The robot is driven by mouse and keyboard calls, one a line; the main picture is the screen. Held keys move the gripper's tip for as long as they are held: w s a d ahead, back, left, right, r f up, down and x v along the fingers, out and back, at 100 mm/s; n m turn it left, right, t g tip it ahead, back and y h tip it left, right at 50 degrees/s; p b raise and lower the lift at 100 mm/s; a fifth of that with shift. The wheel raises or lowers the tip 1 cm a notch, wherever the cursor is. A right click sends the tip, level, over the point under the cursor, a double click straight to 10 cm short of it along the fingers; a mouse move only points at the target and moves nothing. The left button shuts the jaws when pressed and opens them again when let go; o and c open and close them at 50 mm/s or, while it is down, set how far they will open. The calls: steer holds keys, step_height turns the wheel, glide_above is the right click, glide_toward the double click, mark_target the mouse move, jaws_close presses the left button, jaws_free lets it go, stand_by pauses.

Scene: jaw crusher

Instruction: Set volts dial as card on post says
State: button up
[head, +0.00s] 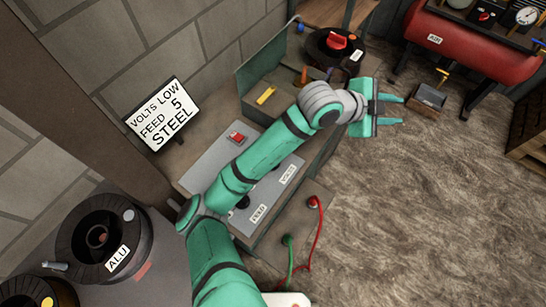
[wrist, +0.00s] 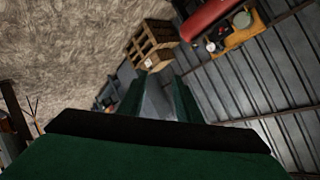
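The white card (head: 163,115) stands by the wall at the left in the head view and reads "VOLTS LOW, FEED 5, STEEL". The grey control panel (head: 212,157) lies under my arm. Its VOLTS label (head: 288,174) shows, but the volts dial is mostly or wholly hidden by my arm, so its setting cannot be read. The FEED label (head: 258,213) shows near a partly hidden dark knob (head: 243,203). My gripper (head: 403,109) is open and empty, out to the right of the panel. Its parted fingers also show in the wrist view (wrist: 158,82).
A red switch (head: 237,138) sits on the panel. A spool labelled ALU (head: 104,240) stands at lower left, and another spool (head: 336,45) at the back. Red and green cables (head: 318,235) lie in front.

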steer(key=s+a+f+m+g+y, duration=0.1)
steer(key=a+f+y, duration=0.3)
steer(key=a, duration=0.6)
steer(key=s+a+f+m+g+y, duration=0.15)
steer(key=a+f+y, duration=0.25)
steer(key=a, duration=0.6)
steer(key=a+f+m+g+y, duration=0.15)
steer(key=a+f+y, duration=0.25)
steer(key=a, duration=0.6)
steer(key=shift+n, duration=0.4)
step_height(320, 180, down, 8)
steer(key=shift+a+f, duration=0.15)
steer(key=shift+f, duration=0.1)
steer(key=shift+w+f, duration=0.15)
steer(key=shift+f, duration=0.55)
